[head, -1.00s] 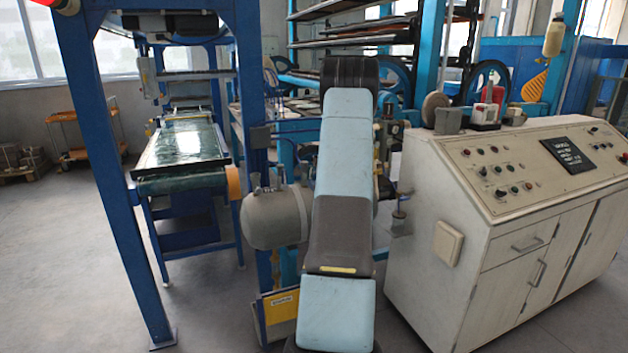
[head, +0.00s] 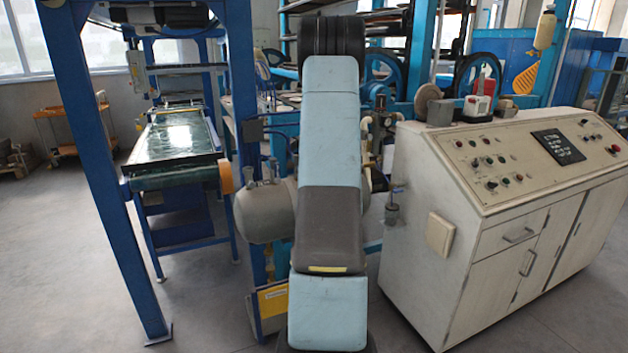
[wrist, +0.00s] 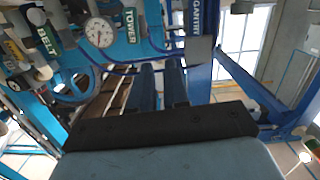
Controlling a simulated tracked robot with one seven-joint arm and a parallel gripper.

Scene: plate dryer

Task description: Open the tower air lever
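In the wrist view, a green label reading TOWER (wrist: 130,21) is at the top, on blue framework beside a round white pressure gauge (wrist: 99,32). A BELT label (wrist: 44,72) lies to its left and a GANTRY label (wrist: 195,18) to its right. Grey cylindrical fittings show near the labels. I cannot make out the tower lever itself or its position. My light blue and dark arm fills the bottom of that view. In the head view, my raised arm blocks the middle.
A cream control console (head: 470,235) stands close on the right. A grey tank (head: 263,211) is just left of my arm. A blue post (head: 105,180) and a conveyor (head: 175,145) stand further left. Grey floor is open at the far left.

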